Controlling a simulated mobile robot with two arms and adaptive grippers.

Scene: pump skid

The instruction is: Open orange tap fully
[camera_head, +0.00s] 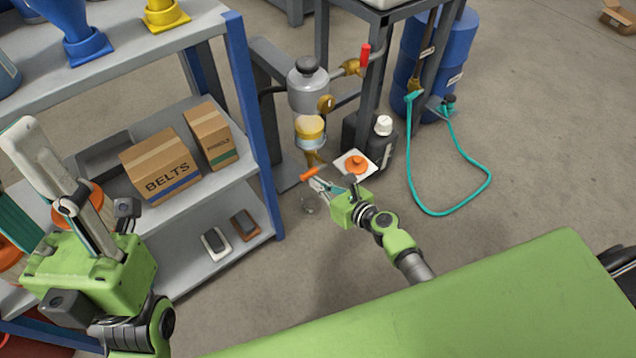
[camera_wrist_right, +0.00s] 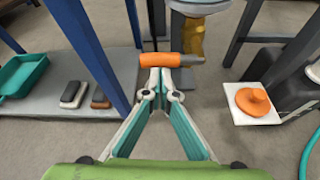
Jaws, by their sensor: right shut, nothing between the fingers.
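A blue-posted shelf (camera_head: 245,90) with a BELTS box (camera_head: 160,167) stands left of the tap. A white plate with an orange cap (camera_head: 356,164) and a dark bottle (camera_head: 382,145) stand right. A teal hose (camera_head: 488,185) lies on open floor.

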